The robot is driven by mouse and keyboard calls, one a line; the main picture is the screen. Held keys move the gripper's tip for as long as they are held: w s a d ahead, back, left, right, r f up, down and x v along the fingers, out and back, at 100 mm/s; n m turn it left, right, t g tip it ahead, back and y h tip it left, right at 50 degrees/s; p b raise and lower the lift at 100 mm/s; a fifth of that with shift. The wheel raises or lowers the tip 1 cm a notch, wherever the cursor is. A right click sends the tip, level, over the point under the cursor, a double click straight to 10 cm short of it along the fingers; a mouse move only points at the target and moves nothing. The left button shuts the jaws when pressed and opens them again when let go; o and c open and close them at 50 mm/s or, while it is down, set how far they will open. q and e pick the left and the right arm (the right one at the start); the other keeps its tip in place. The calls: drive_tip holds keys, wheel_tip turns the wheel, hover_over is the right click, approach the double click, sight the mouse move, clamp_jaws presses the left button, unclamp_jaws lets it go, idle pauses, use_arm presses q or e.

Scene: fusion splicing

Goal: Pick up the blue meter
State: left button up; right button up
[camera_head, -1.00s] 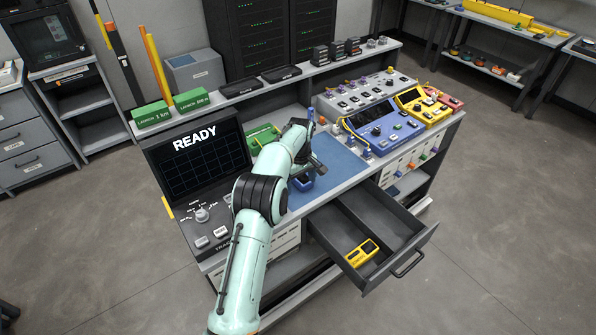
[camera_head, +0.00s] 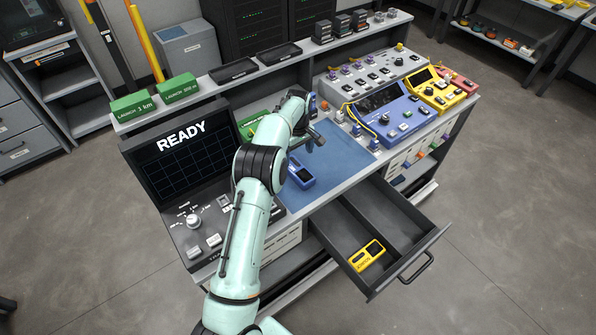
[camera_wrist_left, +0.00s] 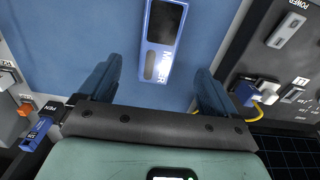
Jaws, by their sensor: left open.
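The blue meter (camera_head: 302,174) lies on the blue mat (camera_head: 345,153), right of my left forearm in the head view. It has a dark screen. My left gripper (camera_head: 314,138) is over the mat, behind the meter in the head view. My right gripper is not in view.
An open drawer (camera_head: 425,232) with a yellow meter (camera_head: 367,255) juts out below the bench front. A black console (camera_head: 190,155) reading READY stands left of the mat. A blue instrument (camera_head: 388,112) and a yellow one (camera_head: 433,90) stand to the right.

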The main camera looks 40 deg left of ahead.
sight(298, 169)
use_arm(q)
wheel_tip(298, 169, down, 4)
drive_tip(key=shift+f, duration=0.1)
wheel_tip(298, 169, down, 5)
drive_tip(key=shift+r, duration=0.1)
drive_tip(key=shift+w, duration=0.1)
drive_tip(key=c, duration=1.2)
drive_tip(key=shift+c, duration=0.2)
drive_tip(key=shift+r, duration=0.15)
